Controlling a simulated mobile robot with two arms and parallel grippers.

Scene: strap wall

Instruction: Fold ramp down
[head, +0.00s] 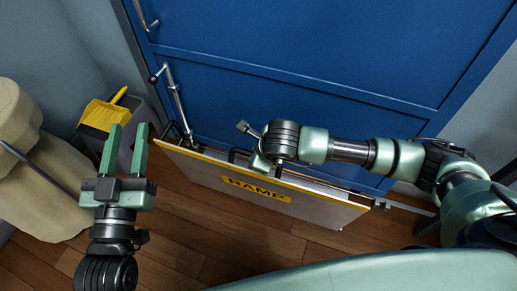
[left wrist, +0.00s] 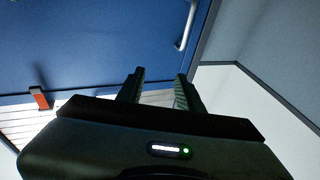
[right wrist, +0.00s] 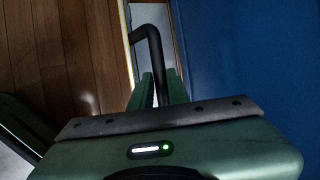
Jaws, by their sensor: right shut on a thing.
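The ramp (head: 225,185) is a grey panel with a yellow top edge and a yellow "RAMP" label. It stands steeply upright in front of the blue door (head: 300,75). My right gripper (head: 262,160) is at the ramp's top edge; the right wrist view shows it (right wrist: 160,76) shut on a black bent handle (right wrist: 151,42). The fingertips are partly hidden in the head view. My left gripper (head: 127,127) is open and empty, raised to the left of the ramp. In the left wrist view it (left wrist: 160,74) faces the blue door with nothing between its fingers.
A metal rod (head: 175,95) runs down the door's left side. A grey bin with a yellow scoop-like thing (head: 103,115) stands at the left, beside beige sacks (head: 25,180). Wooden floor (head: 190,240) lies clear in front of the ramp.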

